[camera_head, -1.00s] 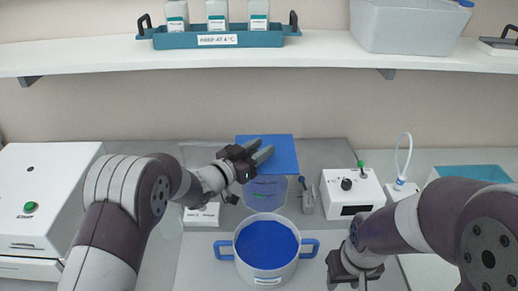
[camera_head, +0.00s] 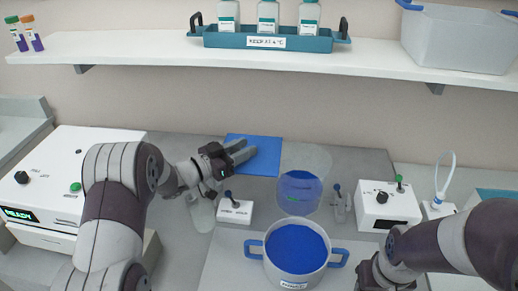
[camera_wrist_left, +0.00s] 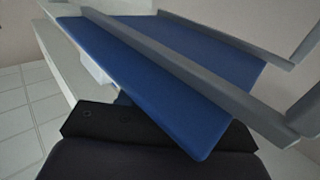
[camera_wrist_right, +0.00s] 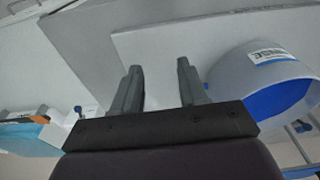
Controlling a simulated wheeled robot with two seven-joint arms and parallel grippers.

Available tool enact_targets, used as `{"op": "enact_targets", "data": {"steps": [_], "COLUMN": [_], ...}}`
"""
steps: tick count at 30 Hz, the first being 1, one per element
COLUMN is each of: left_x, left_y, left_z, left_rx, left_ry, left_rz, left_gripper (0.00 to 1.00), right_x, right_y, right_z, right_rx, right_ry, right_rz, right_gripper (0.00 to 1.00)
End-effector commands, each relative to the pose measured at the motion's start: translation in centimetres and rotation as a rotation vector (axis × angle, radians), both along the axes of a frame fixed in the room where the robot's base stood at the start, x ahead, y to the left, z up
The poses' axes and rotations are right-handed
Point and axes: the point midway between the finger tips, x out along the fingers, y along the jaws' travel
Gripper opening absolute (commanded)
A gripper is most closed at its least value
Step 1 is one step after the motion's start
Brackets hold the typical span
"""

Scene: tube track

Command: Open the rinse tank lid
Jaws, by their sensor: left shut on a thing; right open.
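The rinse tank (camera_head: 285,270) is a round pale pot with blue handles, at the front middle of the head view. Its top is uncovered and shows a blue surface inside. The right wrist view shows its wall (camera_wrist_right: 228,72) with a partly readable label. My left gripper (camera_head: 244,152) is behind and left of the tank, shut on a flat blue panel (camera_head: 262,165). The panel (camera_wrist_left: 185,120) fills much of the left wrist view. I cannot tell whether it is the tank's lid. My right gripper (camera_wrist_right: 158,85) is open and empty beside the tank.
A translucent vessel (camera_head: 300,195) with blue inside stands behind the tank. A small white box (camera_head: 235,212) and a white device (camera_head: 388,207) flank it. A larger white machine (camera_head: 70,180) is at left. A shelf (camera_head: 150,48) spans the back.

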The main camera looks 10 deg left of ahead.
Motion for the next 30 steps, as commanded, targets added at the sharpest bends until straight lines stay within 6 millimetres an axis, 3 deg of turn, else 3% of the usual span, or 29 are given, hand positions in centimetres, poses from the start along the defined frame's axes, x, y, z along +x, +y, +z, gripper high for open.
{"op": "enact_targets", "data": {"steps": [13,14,15,25,30], "left_x": [0.1,0.1,0.1,-0.2,-2.6], "left_y": [0.7,0.7,0.7,0.9,3.5], "left_z": [0.1,0.1,0.1,0.0,-0.2], "left_rx": [-0.002,-0.002,-0.002,-0.001,0.000], "left_ry": [-0.002,-0.002,-0.002,-0.001,-0.001], "left_rz": [0.001,0.001,0.001,0.002,0.005], "left_gripper": [0.00,0.42,0.54,0.54,0.54], "right_x": [0.0,0.0,0.0,0.0,0.0], "right_y": [0.0,0.0,0.0,0.0,0.0], "right_z": [0.1,0.1,0.1,0.0,-0.7], "right_rx": [0.000,0.000,0.000,0.000,0.000], "right_ry": [0.000,0.000,0.000,0.000,0.000], "right_rz": [0.000,0.000,0.000,0.000,0.000], "right_gripper": [0.43,0.43,0.43,0.43,0.43]}}
